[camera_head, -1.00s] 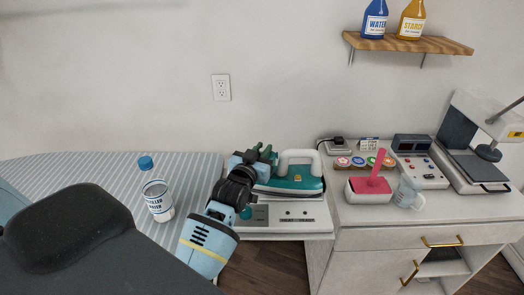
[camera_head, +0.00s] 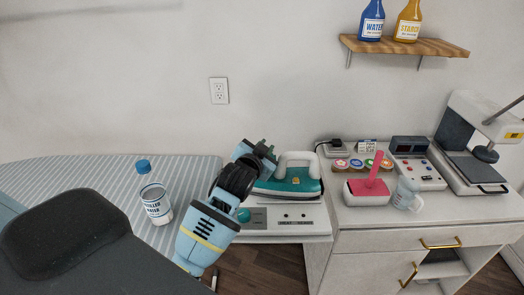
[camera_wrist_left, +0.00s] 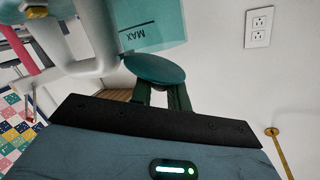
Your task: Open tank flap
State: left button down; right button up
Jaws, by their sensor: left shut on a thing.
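The teal and white iron (camera_head: 290,181) rests on its white station (camera_head: 285,222). In the left wrist view its translucent teal tank (camera_wrist_left: 150,22) with a MAX mark shows at the top. The teal oval tank flap (camera_wrist_left: 155,69) is at the tank's end. My left gripper (camera_wrist_left: 162,92) has its dark fingers shut on the flap; how far the flap stands from the tank is hard to tell. In the head view my left gripper (camera_head: 261,149) is at the left end of the iron, and the flap is hidden there. My right gripper is out of view.
A water bottle (camera_head: 155,199) with a blue cap stands on the striped ironing board (camera_head: 95,168) at left. The wall is close behind.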

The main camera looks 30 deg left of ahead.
pick_arm(q)
jog(key=m+g, duration=0.1)
jog(key=w+d+r+m+y, duration=0.1)
jog(key=m, duration=0.1)
jog(key=shift+d+g, duration=0.2)
jog(key=shift+g, duration=0.2)
jog(key=shift+w+d+m+g+y, duration=0.2)
jog(key=shift+d+m+g+y, duration=0.2)
jog(key=shift+m, duration=0.45)
jog(key=shift+w+d+m+g+y, duration=0.15)
jog(key=shift+d+m+g+y, duration=0.3)
jog(key=shift+m, duration=0.4)
jog(key=c, duration=1.4)
grip_release()
jog(key=v, duration=0.7)
jog(key=shift+s, duration=0.3)
jog(key=shift+d+r, duration=0.15)
